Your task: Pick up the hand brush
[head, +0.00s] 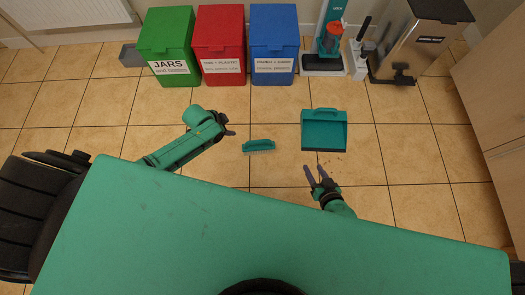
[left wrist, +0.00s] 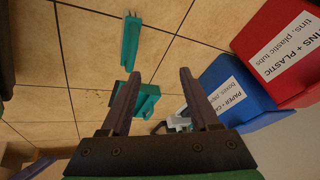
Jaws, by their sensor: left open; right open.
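My right gripper (head: 314,175) is open and empty, to the right of the brush and nearer to me.
A teal dustpan (head: 324,133) lies right of the brush, with small crumbs (head: 330,160) near it. Green (head: 166,45), red (head: 220,40) and blue (head: 273,40) bins stand at the back. A vacuum cleaner (head: 330,40) and metal bin (head: 410,45) stand back right. Floor around the brush is clear.

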